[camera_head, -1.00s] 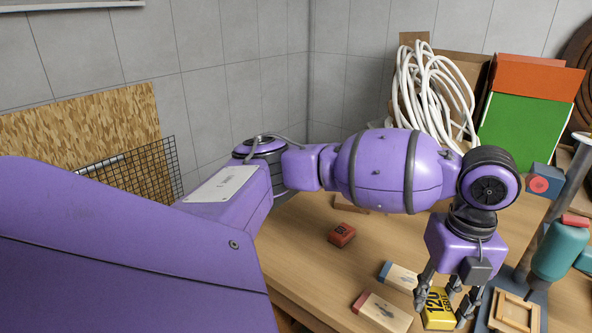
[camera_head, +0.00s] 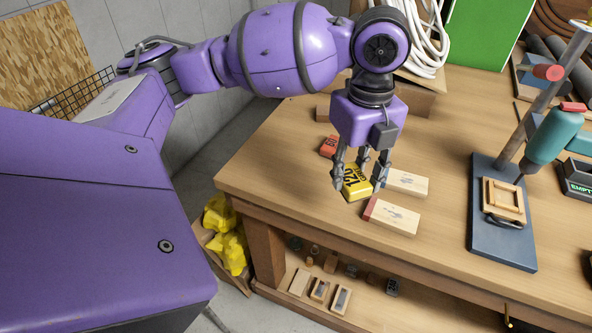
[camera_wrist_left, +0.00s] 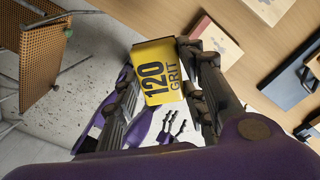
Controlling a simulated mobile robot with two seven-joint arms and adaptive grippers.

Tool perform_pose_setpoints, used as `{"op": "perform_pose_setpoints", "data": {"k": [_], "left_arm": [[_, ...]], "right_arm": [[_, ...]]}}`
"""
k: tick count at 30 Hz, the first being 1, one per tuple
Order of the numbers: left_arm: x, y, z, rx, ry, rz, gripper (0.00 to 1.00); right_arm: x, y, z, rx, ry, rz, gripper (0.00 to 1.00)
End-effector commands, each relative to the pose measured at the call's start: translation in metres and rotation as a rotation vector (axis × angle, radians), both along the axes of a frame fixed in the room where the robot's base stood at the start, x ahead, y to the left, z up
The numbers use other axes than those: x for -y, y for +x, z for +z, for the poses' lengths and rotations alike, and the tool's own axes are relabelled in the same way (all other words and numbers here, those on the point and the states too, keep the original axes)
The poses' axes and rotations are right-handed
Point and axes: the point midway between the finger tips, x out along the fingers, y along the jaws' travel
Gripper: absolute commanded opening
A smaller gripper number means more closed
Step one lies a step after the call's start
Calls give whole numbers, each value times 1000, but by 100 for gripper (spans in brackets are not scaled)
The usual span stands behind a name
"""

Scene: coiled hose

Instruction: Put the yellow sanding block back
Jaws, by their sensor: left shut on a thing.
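The yellow sanding block (camera_head: 355,184) is marked "120 GRIT" in black. My left gripper (camera_head: 360,180) is shut on it and holds it by its sides, fingers pointing down, over the workbench near its front left part. In the left wrist view, the yellow block (camera_wrist_left: 158,70) sits between the two fingers of the left gripper (camera_wrist_left: 163,88). I cannot tell how high it is above the bench top.
A red block (camera_head: 328,147) lies behind the gripper. Two wooden blocks, one red-ended (camera_head: 393,216) and one partly hidden (camera_head: 407,183), lie to its right. A drill stand (camera_head: 500,240) holds a wooden frame. The workbench's (camera_head: 270,165) front left is clear.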

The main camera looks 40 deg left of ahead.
Motion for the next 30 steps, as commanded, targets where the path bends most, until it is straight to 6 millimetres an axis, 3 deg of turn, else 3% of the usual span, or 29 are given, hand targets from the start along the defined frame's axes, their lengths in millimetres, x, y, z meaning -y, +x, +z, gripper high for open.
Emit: {"op": "perform_pose_setpoints", "data": {"k": [5,15,19,24,30], "left_arm": [[-12,4,-5,-2,2,11,14],[-85,35,-41,-2,4,14,14],[-104,44,-67,-4,4,11,14],[-118,51,-86,0,1,8,14],[-126,55,-95,1,1,7,14]], "right_arm": [[1,1,-1,2,-1,0,65],[5,2,-2,3,-10,3,65],[5,0,-4,0,-10,3,65],[4,0,-5,-1,-9,3,65],[2,1,-5,1,-4,-2,65]]}}
